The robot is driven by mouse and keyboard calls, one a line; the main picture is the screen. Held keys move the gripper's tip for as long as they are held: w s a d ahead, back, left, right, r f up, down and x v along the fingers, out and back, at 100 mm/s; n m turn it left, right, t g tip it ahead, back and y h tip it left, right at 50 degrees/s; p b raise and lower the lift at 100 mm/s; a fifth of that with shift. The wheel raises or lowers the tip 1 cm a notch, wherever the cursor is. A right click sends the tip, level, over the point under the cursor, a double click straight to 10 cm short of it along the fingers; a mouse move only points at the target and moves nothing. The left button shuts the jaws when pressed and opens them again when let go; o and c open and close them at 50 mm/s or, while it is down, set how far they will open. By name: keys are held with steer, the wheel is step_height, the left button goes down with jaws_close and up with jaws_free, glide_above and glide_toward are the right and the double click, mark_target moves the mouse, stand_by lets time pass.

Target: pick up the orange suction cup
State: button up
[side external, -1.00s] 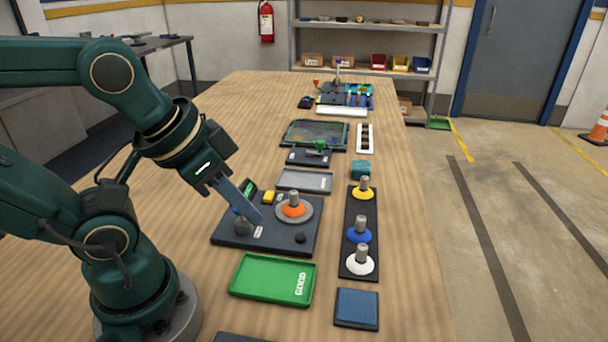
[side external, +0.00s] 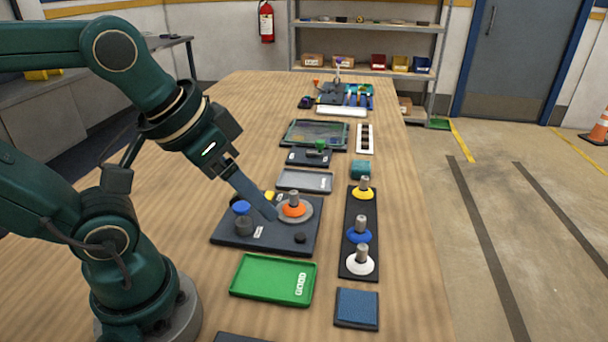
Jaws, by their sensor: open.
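The orange suction cup (side external: 294,209) sits upright on a round grey disc on the dark base plate (side external: 262,242). It has a short grey metal stem on top. My gripper (side external: 273,213) points down and to the right, with its blue-grey fingers just left of the cup. The near finger hides part of the plate and the disc's left edge. The fingers overlap in this view, so the gap between them is hidden. Nothing shows held in the open gripper. Whether the fingertips touch the disc cannot be told.
A blue-topped post (side external: 242,218) stands on the plate left of my fingers. A dark rack (side external: 357,259) right of the plate holds yellow, blue and white suction cups. A green tray (side external: 273,279) and a blue block (side external: 357,308) lie in front. A grey tray (side external: 305,180) lies behind.

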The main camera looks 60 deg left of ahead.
steer(key=w+a+r+n+g, duration=0.1)
steer(key=w+a+r+n, duration=0.1)
steer(key=w, duration=0.3)
steer(key=n+g, duration=0.3)
glide_toward(294, 192)
steer(key=w+d, duration=0.1)
steer(key=d, duration=0.2)
steer(key=shift+n+g, duration=0.6)
steer(key=shift+g, duration=0.3)
steer(key=a+f, duration=0.2)
steer(key=f, duration=0.1)
steer(key=a+f, duration=0.1)
steer(key=f, duration=0.1)
steer(key=shift+w+f, duration=0.1)
steer(key=shift+w, duration=0.2)
steer(key=shift+f, duration=2.5)
jaws_close()
